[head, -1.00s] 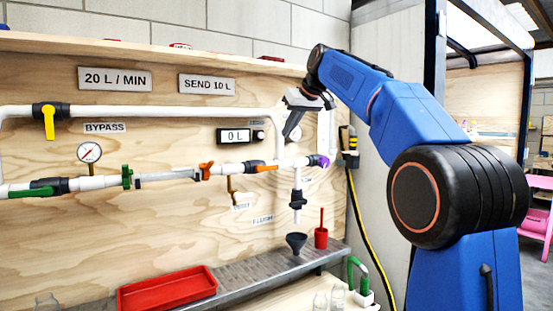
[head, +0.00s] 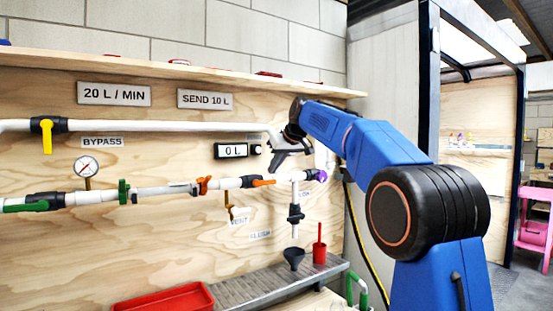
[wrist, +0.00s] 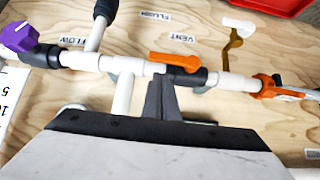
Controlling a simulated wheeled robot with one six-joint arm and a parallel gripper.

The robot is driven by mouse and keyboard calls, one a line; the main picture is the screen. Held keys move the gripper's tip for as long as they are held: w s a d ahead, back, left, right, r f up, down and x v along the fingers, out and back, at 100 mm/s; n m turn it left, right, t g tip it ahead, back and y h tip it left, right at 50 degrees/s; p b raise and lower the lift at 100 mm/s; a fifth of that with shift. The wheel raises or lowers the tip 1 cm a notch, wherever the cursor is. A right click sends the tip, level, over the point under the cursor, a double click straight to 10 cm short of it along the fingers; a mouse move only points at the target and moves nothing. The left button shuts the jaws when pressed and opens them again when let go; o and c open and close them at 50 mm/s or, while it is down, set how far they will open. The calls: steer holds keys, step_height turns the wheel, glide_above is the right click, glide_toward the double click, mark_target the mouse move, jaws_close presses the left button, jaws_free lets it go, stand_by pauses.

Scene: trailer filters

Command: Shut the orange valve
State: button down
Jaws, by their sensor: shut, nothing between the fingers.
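The orange valve's lever handle (head: 264,183) lies roughly along the white horizontal pipe, to the right of its black body (head: 249,182). In the wrist view the orange handle (wrist: 174,61) also runs nearly along the pipe, extending left from the black body (wrist: 188,77). My gripper (head: 272,170) is shut and empty. In the head view its tips are just above the handle's right end. In the wrist view my gripper (wrist: 163,83) points at the pipe beside the handle; I cannot tell whether it touches.
A purple knob (head: 321,176) sits at the pipe's right end, and an orange wing-shaped fitting (head: 204,186) is farther left. A yellow-handled bypass valve (head: 46,136) is on the upper pipe. A display (head: 232,151) reads 0 L. A funnel (head: 294,258) is below.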

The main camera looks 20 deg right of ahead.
mark_target(273, 181)
steer(key=shift+f, duration=1)
steer(key=shift+w+d+f+y, duration=0.1)
steer(key=shift+d+f+y, duration=0.05)
steer(key=shift+f+y, duration=0.15)
steer(key=shift+w+d+f+m+g+y, duration=0.15)
steer(key=shift+d+f+m+g+y, duration=0.3)
steer(key=shift+f+m+y, duration=0.45)
step_height(273, 181, down, 7)
steer(key=a+m+y, duration=0.2)
steer(key=m+y, duration=0.4)
steer(key=y, duration=0.4)
steer(key=shift+s+a+f, duration=0.2)
steer(key=shift+s+a, duration=0.1)
steer(key=shift+s, duration=0.15)
steer(key=shift+f, duration=0.1)
